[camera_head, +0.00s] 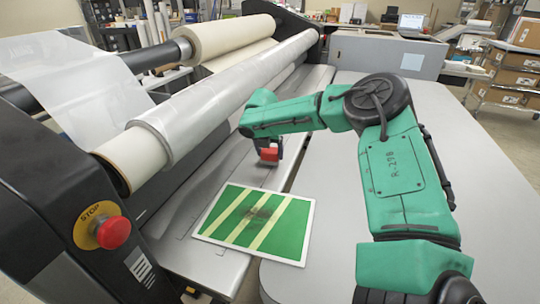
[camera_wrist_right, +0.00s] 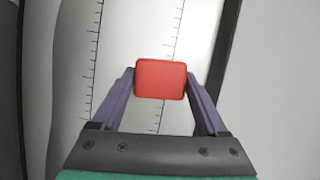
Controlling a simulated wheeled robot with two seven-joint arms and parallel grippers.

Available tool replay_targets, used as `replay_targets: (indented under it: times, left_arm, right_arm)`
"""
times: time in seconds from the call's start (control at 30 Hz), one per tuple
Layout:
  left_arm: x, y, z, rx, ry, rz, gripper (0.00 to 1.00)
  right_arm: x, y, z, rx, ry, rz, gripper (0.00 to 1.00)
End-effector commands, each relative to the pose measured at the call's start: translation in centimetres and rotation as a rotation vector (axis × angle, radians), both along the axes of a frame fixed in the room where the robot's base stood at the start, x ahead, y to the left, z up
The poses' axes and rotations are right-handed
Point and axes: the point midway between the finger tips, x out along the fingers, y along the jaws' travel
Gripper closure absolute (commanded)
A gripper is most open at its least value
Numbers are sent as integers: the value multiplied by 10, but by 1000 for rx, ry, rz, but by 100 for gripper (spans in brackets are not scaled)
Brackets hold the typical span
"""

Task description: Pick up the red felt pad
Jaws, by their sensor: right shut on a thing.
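The red felt pad (camera_wrist_right: 160,79) is a small red block with rounded corners. In the right wrist view it sits between the two purple fingers of my right gripper (camera_wrist_right: 159,84), which are shut on its sides. In the head view the red pad (camera_head: 268,155) shows at the end of my green right arm, over the grey laminator bed. I cannot tell whether the pad touches the bed or is just above it. My left gripper is not in view.
A green board with pale stripes (camera_head: 256,222) lies just in front of the pad. Clear film rolls (camera_head: 235,95) run along the left. A red stop button (camera_head: 113,232) is at lower left. The grey table (camera_head: 325,190) is mostly clear on the right. A grey box (camera_head: 385,54) stands behind.

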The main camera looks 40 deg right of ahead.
Motion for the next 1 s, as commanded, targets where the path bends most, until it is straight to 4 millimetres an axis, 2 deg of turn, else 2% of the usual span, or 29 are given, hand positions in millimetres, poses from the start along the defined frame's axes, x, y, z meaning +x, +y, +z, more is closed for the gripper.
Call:
replay_targets:
  times: [0.17, 0.4, 0.5, 0.6, 0.73, 0.97, 1.0]
  left_arm:
    - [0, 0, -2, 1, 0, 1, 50]
    - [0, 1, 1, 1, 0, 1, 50]
    - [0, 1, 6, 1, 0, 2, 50]
    - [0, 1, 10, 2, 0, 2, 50]
    - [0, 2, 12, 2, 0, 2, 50]
    - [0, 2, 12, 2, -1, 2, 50]
    - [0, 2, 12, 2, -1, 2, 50]
  right_arm:
    - [1, 0, 35, 1, -6, -1, 79]
    - [1, 0, 127, 0, -7, -1, 79]
    - [1, 0, 159, -1, -4, -2, 79]
    - [0, 0, 180, 1, -3, -1, 79]
    - [0, 0, 192, 1, -1, -1, 79]
    - [0, 0, 193, 1, 0, 0, 79]
    - [0, 0, 193, 1, -1, 0, 31]
